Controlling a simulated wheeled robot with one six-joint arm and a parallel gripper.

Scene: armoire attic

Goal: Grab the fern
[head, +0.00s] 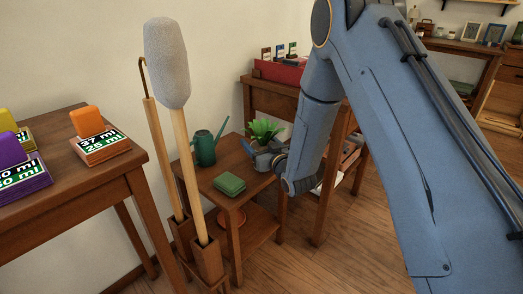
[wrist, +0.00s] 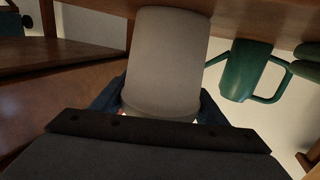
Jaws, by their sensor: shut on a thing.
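The fern (head: 265,130) shows its bright green leaves in the head view, above the small wooden side table. Its pale grey pot (wrist: 168,60) fills the middle of the wrist view, while in the head view my gripper mostly hides the pot. My gripper (head: 262,158) is shut on the pot, with a blue finger on each side of it in the wrist view. Whether the pot still touches the table top is hard to tell.
The side table (head: 206,178) also bears a teal watering can (head: 205,148) and a green stack (head: 229,184). The watering can shows beside the pot in the wrist view (wrist: 246,70). Long-handled tools (head: 178,125) stand in front. A desk with a red box (head: 280,70) is behind.

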